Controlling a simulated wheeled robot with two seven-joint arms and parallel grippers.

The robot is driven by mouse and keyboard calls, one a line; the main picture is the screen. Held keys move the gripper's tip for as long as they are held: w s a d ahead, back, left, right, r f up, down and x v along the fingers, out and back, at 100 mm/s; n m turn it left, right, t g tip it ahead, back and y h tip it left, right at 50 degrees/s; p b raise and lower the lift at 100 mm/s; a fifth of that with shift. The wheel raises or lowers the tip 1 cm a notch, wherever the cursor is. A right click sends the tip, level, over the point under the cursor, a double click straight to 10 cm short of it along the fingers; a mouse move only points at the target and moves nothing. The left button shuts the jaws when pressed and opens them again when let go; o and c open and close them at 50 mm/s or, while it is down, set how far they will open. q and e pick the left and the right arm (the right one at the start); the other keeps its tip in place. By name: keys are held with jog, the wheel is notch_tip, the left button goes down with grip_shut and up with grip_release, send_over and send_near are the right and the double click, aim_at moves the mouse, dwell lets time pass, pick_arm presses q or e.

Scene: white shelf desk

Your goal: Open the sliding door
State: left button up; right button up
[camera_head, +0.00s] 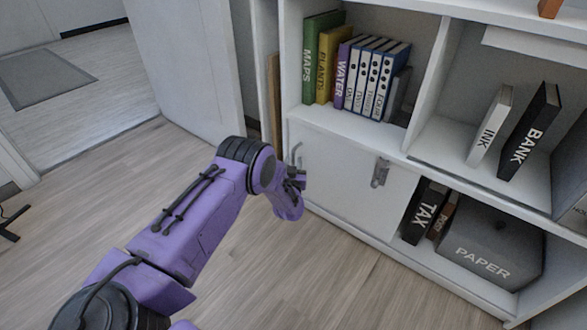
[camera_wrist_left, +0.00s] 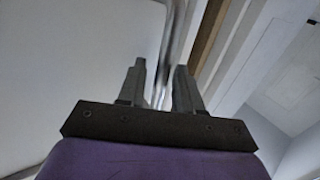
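The white sliding door (camera_head: 340,180) covers the left part of the shelf's lower row. It has a grey metal handle (camera_head: 298,154) near its left edge and another metal fitting (camera_head: 380,172) near its right edge. My left gripper (camera_head: 300,180) is at the left edge of the door, by the left handle. In the left wrist view its two fingers (camera_wrist_left: 160,85) are apart. The handle bar (camera_wrist_left: 170,50) shows between them, with gaps at its sides; I cannot tell whether it touches either finger. My right gripper is not in view.
INK (camera_head: 490,125) and BANK (camera_head: 530,130) books stand to the right. Right of the door, a TAX binder (camera_head: 425,213) and a grey PAPER box (camera_head: 485,250) occupy the lower opening. The wooden floor (camera_head: 290,270) in front is clear.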

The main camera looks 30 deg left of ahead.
pick_arm(q)
jog(key=shift+w+a, duration=0.1)
grip_shut()
